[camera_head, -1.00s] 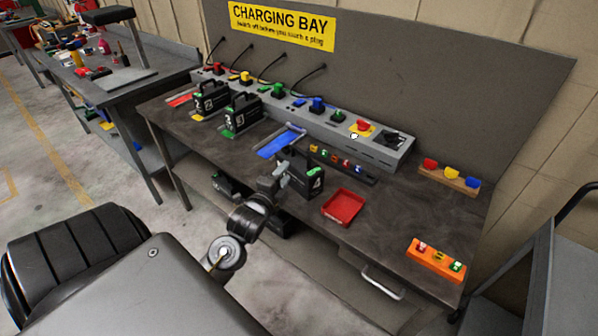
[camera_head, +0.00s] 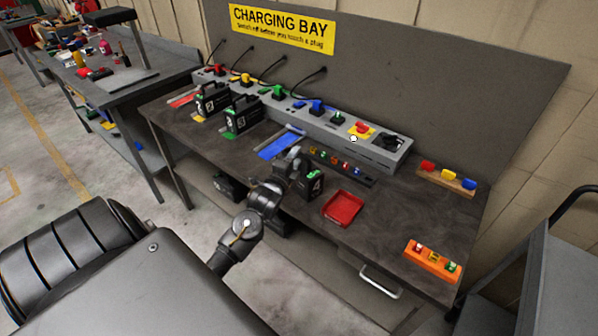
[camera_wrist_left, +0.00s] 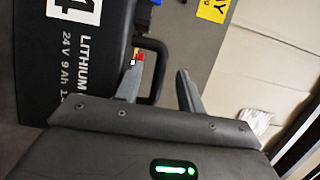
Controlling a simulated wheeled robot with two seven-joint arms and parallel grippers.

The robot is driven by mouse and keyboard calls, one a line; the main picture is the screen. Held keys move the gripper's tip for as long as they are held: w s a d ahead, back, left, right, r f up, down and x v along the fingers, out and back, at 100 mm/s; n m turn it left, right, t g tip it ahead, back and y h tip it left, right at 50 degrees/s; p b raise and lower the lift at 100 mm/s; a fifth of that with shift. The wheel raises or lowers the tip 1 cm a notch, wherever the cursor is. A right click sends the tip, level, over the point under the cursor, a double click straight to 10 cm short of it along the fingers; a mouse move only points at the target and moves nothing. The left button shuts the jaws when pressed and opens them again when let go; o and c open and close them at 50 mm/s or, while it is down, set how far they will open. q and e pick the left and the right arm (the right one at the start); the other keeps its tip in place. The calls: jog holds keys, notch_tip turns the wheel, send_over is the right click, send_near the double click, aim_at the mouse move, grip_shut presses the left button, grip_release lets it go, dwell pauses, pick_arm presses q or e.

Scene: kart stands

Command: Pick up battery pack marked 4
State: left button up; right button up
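The black battery pack marked 4 (camera_head: 315,187) stands on the workbench, left of the red tray. In the left wrist view its label and the print "LITHIUM" (camera_wrist_left: 80,45) fill the left side. My left gripper (camera_head: 298,166) is at this pack's top and partly covers it in the head view. In the left wrist view the left gripper's fingers (camera_wrist_left: 159,88) are apart, with the pack's black handle (camera_wrist_left: 159,70) showing between them. I cannot tell whether either finger touches the handle. My right gripper is not in view.
Two other packs (camera_head: 212,100) (camera_head: 241,114) stand at the back left by the grey charger strip (camera_head: 375,150). An empty blue bay (camera_head: 280,145) lies behind my gripper. The red tray (camera_head: 343,208), an orange block (camera_head: 432,262) and a wooden plug rack (camera_head: 447,180) are to the right.

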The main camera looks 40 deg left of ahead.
aim_at(300, 154)
pick_arm(q)
jog(key=shift+p+x, duration=0.3)
jog(key=shift+x, duration=1.3)
jog(key=shift+d+f, duration=0.1)
jog(key=shift+s, duration=0.1)
jog(key=shift+c, duration=0.3)
grip_shut()
